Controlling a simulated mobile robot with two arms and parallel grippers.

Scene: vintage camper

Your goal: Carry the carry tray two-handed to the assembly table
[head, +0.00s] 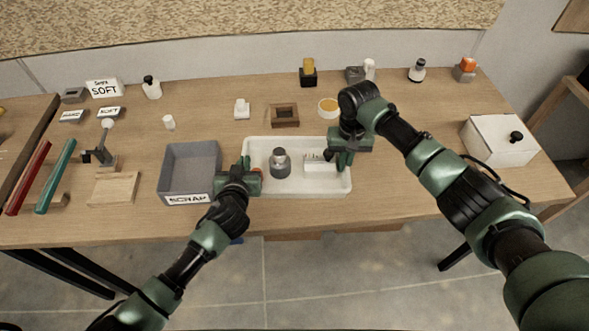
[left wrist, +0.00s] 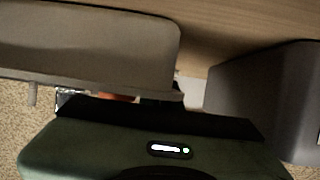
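The white carry tray (head: 300,192) rests on the wooden table. A grey cylindrical part (head: 280,164) and a white labelled block (head: 320,164) are in it. My left gripper (head: 245,170) is at the tray's left end, by the rim. My right gripper (head: 338,160) is over the right end, pointing down near the rim. In the left wrist view the tray's pale wall (left wrist: 85,45) is close to the gripper body. The fingertips are mostly hidden, so I cannot tell whether either gripper is closed on the rim.
A grey SCRAP bin (head: 190,160) stands just left of the tray and my left gripper. A brown block (head: 285,116) and a yellow-topped cup (head: 328,108) are behind the tray. A white box (head: 500,140) is at far right. The table right of the tray is mostly clear.

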